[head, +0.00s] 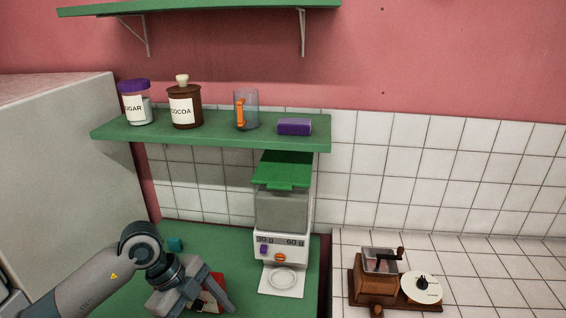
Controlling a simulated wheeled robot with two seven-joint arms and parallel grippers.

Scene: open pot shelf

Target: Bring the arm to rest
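My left arm comes in from the lower left, bent over the green counter. Its gripper (211,283) is low at the bottom of the view, over the counter. A red and dark item (207,300) shows beside and partly behind the fingers. I cannot tell whether the fingers touch it or how far apart they are. My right arm and gripper are not in view.
A green shelf (220,142) holds a sugar jar (136,106), a cocoa jar (184,110), a clear cup (247,112) and a purple block (294,127). Below stands a dispenser (283,215).

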